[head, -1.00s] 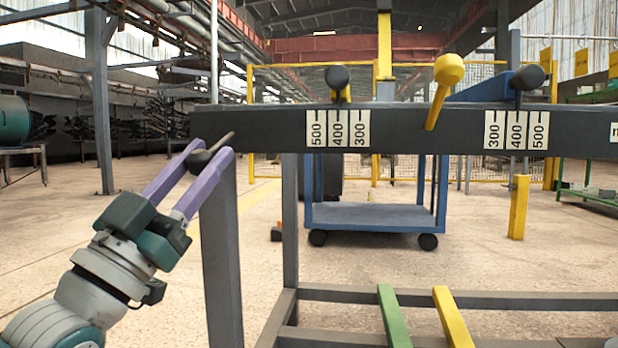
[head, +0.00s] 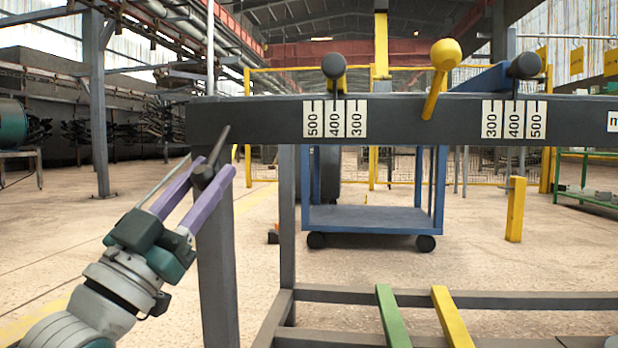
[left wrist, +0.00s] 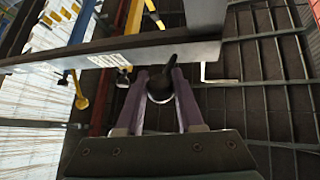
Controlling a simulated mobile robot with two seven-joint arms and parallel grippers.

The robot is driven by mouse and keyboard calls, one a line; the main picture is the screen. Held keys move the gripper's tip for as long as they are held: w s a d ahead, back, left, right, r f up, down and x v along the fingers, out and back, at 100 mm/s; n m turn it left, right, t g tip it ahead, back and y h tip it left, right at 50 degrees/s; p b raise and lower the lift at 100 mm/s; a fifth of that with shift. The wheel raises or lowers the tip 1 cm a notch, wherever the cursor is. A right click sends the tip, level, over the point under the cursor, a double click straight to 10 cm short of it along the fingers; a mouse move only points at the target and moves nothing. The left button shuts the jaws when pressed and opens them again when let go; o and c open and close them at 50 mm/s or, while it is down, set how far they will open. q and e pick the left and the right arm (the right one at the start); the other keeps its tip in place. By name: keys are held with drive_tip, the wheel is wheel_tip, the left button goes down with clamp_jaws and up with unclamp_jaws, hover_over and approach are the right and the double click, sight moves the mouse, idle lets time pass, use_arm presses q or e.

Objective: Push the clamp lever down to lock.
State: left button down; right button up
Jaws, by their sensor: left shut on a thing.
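The dark clamp lever (head: 218,148) shows at the left end of the dark beam (head: 260,117). It has a thin rod and a dark round knob. The rod slants up to the right from the knob, its upper end in front of the beam. My left gripper (head: 210,172) has its purple fingers shut on the knob, below the beam's left end. In the left wrist view the dark knob (left wrist: 160,89) sits between the two purple fingers. How the lever joins the beam cannot be made out. My right gripper is not in view.
The beam carries two black knobs (head: 333,66) (head: 525,66), white scale plates (head: 335,119) and a yellow ball-topped lever (head: 440,75). A grey post (head: 216,250) stands close to my left gripper. A blue cart (head: 365,218) stands behind. Open floor lies left.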

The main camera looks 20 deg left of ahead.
use_arm(q)
drive_tip(key=shift+f, duration=0.2)
drive_tip(key=c, duration=1)
unclamp_jaws()
drive_tip(key=o, duration=0.5)
drive_tip(key=shift+w+r, duration=0.15)
drive_tip(key=shift+c, duration=0.2)
drive_tip(key=shift+s, duration=0.3)
drive_tip(key=p+v, duration=0.2)
drive_tip(key=v, duration=0.7)
drive_tip(key=shift+f, duration=0.3)
drive_tip(key=shift+s, duration=0.1)
